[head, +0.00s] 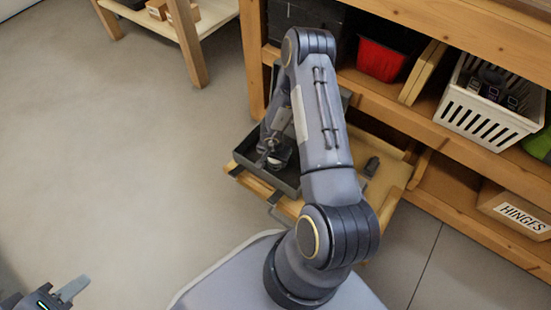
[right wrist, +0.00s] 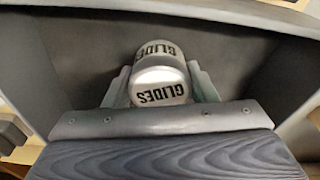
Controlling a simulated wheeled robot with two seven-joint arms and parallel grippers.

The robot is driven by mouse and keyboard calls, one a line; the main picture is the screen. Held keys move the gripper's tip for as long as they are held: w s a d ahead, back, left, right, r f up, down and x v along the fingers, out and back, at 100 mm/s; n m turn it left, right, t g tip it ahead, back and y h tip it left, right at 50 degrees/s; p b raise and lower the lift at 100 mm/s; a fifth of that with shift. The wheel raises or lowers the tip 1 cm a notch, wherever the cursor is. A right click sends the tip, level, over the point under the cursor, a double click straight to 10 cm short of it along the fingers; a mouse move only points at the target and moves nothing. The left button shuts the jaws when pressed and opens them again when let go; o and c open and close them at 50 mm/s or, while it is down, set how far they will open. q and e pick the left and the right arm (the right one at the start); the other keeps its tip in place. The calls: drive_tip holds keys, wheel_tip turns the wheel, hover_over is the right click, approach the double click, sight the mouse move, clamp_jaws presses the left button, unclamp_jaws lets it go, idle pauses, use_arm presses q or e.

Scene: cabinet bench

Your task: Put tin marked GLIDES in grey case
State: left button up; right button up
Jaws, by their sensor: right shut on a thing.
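My right gripper (right wrist: 161,92) is shut on a silvery tin (right wrist: 160,72) with GLIDES in black letters on its top and side. In the head view the right gripper (head: 273,155) is at the dark grey case (head: 292,187), an open tray, and my arm hides part of both. In the right wrist view the tin is in front of the case's dark inside (right wrist: 235,50). I cannot tell whether the tin touches the case floor. My left gripper (head: 62,294) is at the bottom left corner, partly cut off and away from everything.
The case sits on a pulled-out wooden board or drawer (head: 385,195) of the bench. On the shelves are a red bin (head: 380,61), a white slotted basket (head: 487,112) and a box marked HINGES (head: 518,212). The floor at left is clear.

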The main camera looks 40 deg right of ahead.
drive_tip(key=shift+f, duration=0.1)
drive_tip(key=o, duration=1.1)
drive_tip(key=r+p, duration=0.1)
drive_tip(key=r, duration=0.1)
drive_tip(key=r+p, duration=0.2)
drive_tip(key=r, duration=0.1)
drive_tip(key=a+r+p, duration=0.1)
drive_tip(key=r+p, duration=0.1)
drive_tip(key=r, duration=0.1)
drive_tip(key=shift+s, duration=0.25)
drive_tip(key=shift+f, duration=0.1)
